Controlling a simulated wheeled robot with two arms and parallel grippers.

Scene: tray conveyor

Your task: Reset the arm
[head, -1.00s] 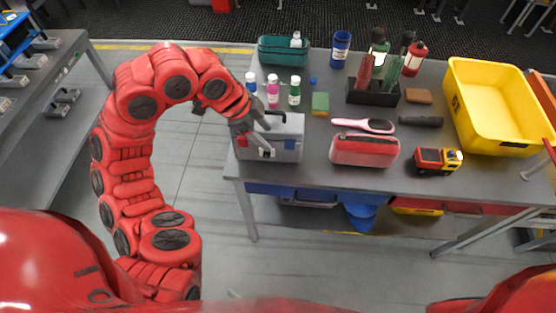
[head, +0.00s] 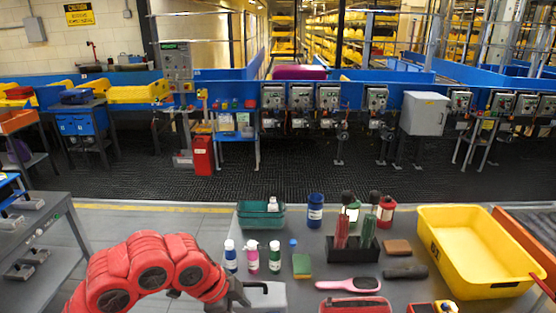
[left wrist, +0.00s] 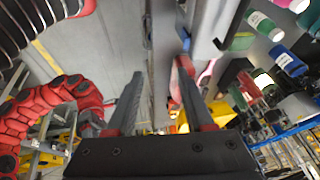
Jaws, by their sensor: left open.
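My left arm comes in from the lower left in the head view, with my left gripper (head: 245,296) at the near left part of the table, beside and over a grey box (head: 270,297). The lower part of the box and the fingertips are cut off or hard to make out there. In the left wrist view the left gripper's two fingers (left wrist: 158,95) stand apart with nothing held between them. A grey surface, perhaps the box, is close to the fingers. My right gripper is not in view.
The grey table holds several bottles (head: 253,257), a green bin (head: 261,216), a black caddy (head: 353,249), a pink brush (head: 348,284), a red case (head: 355,305) and a yellow tote (head: 432,262). A side table (head: 45,250) stands left. Blue conveyor equipment lines the back.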

